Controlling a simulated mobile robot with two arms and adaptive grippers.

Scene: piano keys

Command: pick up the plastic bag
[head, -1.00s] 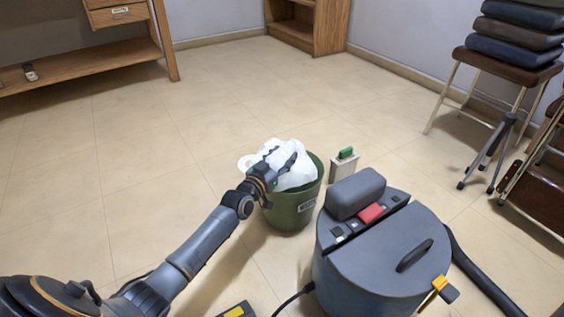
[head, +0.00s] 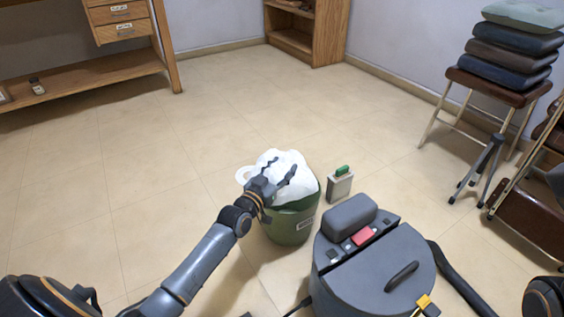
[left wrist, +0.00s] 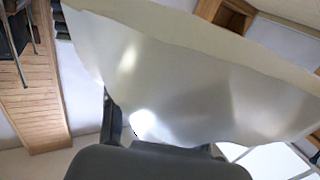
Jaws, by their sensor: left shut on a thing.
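The white plastic bag (head: 288,162) bulges out of the top of a green bin (head: 292,224) in the head view. A loop of the bag sticks out on its left side. My left gripper (head: 281,177) is at the near left side of the bag, shut on it. In the left wrist view the bag (left wrist: 190,75) fills most of the picture, pale and translucent, right in front of the gripper. The lower part of the bag is hidden inside the bin.
A grey canister machine (head: 375,262) with a hose stands close to the right of the bin. A small box with a green top (head: 340,185) stands behind it. A stool with stacked cushions (head: 497,85) is at the right. The floor (head: 150,150) at the left and back is clear.

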